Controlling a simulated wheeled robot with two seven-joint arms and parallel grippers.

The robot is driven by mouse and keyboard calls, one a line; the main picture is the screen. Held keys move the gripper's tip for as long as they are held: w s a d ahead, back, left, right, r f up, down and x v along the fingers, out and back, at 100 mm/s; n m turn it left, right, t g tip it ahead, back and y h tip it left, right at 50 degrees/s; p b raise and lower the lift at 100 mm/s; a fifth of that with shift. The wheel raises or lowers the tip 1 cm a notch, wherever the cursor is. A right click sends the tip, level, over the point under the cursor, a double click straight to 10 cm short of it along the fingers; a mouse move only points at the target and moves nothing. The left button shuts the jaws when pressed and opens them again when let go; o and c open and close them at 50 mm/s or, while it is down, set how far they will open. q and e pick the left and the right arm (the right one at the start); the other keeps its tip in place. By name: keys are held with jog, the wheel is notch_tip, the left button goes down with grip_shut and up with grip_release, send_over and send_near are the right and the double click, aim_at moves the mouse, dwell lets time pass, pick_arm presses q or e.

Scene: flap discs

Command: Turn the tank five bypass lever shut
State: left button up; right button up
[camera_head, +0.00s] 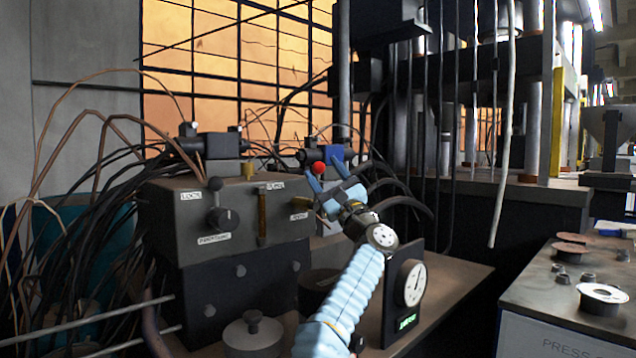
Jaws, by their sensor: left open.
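A red ball knob (318,168), which may be the bypass lever's end, shows beside a blue block (337,153) on the fittings behind the grey control box (165,215). My left gripper (326,178) is open, its light-blue fingers at the red knob, apparently on either side of it. I cannot tell whether they touch it. The knob's stem and the lever's base are hidden by the fingers. The right gripper is not in view.
A dial gauge (412,284) with a green display stands right of my arm. Many hoses and cables crowd the left and back. A bench (560,300) at the right holds discs and small parts. A lidded pot (253,334) stands in front of the box.

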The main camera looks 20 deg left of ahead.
pick_arm(q)
jog(key=s+d+b, duration=0.4)
jog(key=s+d, duration=0.1)
jog(key=d, duration=0.4)
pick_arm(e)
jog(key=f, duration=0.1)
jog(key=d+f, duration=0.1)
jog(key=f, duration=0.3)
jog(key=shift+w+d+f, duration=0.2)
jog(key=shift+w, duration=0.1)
pick_arm(q)
jog(key=shift+c, duration=0.2)
